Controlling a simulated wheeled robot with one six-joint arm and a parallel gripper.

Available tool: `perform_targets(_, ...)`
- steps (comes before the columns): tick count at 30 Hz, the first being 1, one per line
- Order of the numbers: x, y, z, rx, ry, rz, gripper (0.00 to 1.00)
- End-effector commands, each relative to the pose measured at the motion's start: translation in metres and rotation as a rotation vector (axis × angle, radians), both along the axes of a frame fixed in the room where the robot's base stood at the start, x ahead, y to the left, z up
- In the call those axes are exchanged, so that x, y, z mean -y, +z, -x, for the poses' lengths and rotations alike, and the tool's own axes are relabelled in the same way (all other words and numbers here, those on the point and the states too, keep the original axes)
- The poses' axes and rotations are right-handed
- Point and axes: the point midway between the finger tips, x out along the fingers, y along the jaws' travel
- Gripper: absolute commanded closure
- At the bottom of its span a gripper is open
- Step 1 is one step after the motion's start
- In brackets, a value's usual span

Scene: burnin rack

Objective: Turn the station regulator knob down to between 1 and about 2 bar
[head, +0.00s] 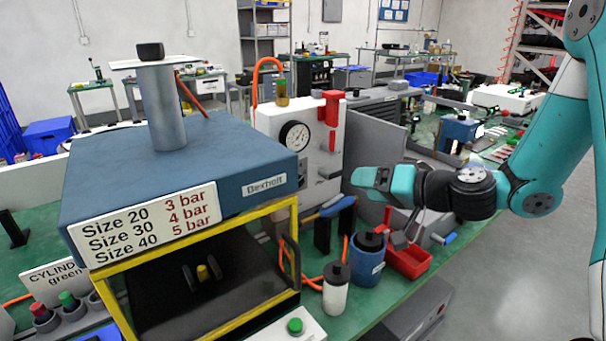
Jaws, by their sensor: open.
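A white station panel (318,165) stands behind the press, with a round dial gauge (295,136) on its face. The gauge needle is too small to read. A red handle (331,100) sits on the panel's top right, and a brass-coloured fitting (282,93) with an orange hose stands on its top left. I cannot tell for sure which part is the regulator knob. My gripper (372,182) is open, to the right of the panel and apart from the gauge, pointing left. I see nothing in its jaws.
The blue press (228,150) carries a sign (150,222) reading Size 20 3 bar, Size 30 4 bar, Size 40 5 bar. A white bottle (336,290), blue cup (368,262) and red bin (410,261) stand below my gripper. A green button (295,326) is in front.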

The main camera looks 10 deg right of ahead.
Motion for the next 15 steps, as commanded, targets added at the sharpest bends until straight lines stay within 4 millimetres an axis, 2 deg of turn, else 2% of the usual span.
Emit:
perform_targets(5,-0.018,-0.006,-0.019,-0.002,0.009,0.001,0.35)
perform_targets(15,-0.064,-0.025,-0.078,-0.002,0.010,0.002,0.35)
